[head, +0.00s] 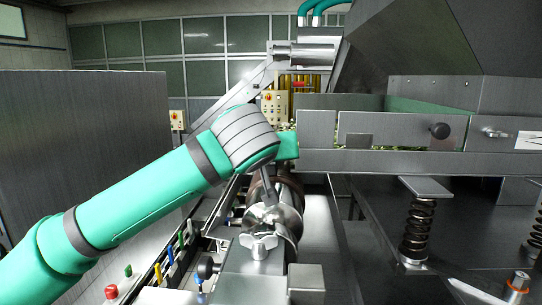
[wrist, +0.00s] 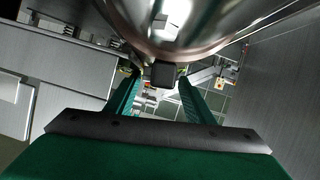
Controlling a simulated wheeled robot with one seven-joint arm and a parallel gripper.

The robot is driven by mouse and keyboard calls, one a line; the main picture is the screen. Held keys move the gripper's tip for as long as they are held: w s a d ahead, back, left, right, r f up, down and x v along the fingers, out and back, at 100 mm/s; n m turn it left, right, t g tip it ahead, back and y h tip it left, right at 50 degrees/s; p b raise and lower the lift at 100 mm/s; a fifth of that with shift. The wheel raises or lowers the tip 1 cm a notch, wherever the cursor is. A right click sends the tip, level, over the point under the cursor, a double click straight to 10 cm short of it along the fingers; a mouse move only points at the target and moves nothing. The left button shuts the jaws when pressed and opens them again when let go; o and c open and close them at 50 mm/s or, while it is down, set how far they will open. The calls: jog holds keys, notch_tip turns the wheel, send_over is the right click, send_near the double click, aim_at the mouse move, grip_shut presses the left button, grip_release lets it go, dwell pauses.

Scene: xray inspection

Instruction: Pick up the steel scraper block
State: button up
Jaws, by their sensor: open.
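My gripper (wrist: 160,82) is open in the wrist view, its two green fingers reaching away from the camera. A small dark block (wrist: 163,75) shows between the fingertips, just below a large shiny rounded metal surface (wrist: 190,25). I cannot tell whether the fingers touch it, or whether it is the steel scraper block. In the head view a plain grey steel block (head: 307,284) sits at the near end of the roller assembly, apart from my gripper. The green gripper body (head: 286,147) shows above the shiny roller (head: 275,217); its fingertips are hidden there.
A wing-shaped metal knob (head: 259,245) stands in front of the roller. A steel trough (head: 390,160) and a coil spring (head: 418,230) are at the right. A tall grey panel (head: 85,150) is at the left. A red button (head: 111,291) is at the lower left.

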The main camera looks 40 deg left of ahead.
jog(key=c, duration=0.9)
jog(key=shift+w+d+r, duration=0.1)
jog(key=shift+w+r, duration=0.05)
jog(key=shift+r, duration=0.8)
jog(key=shift+s+r, duration=0.2)
jog(key=shift+r, duration=0.1)
jog(key=shift+w+d+r, duration=0.1)
jog(key=shift+r, duration=4.65)
